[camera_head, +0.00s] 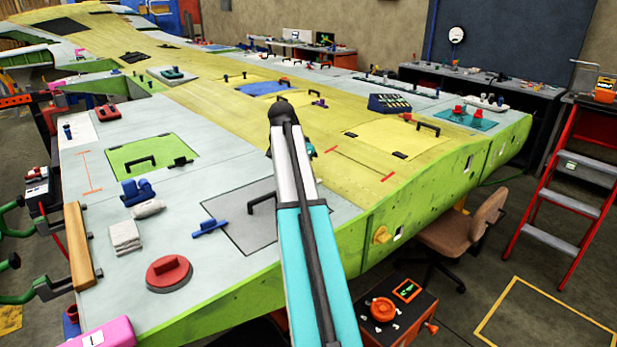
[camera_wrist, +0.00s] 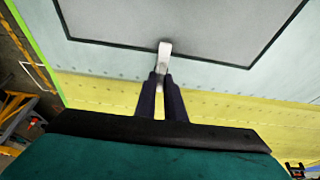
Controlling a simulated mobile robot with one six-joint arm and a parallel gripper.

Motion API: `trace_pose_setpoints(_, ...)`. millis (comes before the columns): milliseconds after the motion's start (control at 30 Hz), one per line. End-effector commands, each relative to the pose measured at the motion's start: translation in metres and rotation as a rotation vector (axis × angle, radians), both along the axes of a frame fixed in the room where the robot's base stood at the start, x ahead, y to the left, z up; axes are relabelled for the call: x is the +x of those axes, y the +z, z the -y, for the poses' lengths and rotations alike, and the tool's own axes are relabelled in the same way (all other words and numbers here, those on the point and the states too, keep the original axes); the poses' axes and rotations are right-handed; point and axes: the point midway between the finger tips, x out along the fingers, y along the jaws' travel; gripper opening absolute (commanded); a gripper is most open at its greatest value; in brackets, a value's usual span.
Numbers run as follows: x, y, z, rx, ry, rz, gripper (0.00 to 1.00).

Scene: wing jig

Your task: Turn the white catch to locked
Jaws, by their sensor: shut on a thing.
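The white catch (camera_wrist: 165,49) shows in the wrist view as a small pale bar at the dark-outlined edge of a grey panel (camera_wrist: 180,22). It lies crosswise to that edge, its upper end reaching the outline. My gripper (camera_wrist: 165,78) has its two dark fingers close together, shut on the lower part of the catch, and they hide some of it. In the head view the grey panel (camera_head: 228,222) is on the wing's near part, partly behind my arm. My arm hides the catch and fingertips there.
A dark handle (camera_head: 262,202) stands on the grey panel. A blue clamp-like piece (camera_head: 210,228) and a red round base with a grip (camera_head: 169,273) are to its left. A yellow wing strip (camera_wrist: 220,103) runs beside the panel. A chair (camera_head: 466,225) stands right of the wing.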

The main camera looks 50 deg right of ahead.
Motion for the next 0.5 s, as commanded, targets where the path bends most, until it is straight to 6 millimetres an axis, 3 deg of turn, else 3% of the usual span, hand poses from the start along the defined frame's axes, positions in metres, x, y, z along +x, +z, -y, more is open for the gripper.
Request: trace_pose_setpoints(500, 0.0, 0.0004, 0.0007, -0.002, -0.038, 0.0, 0.0)
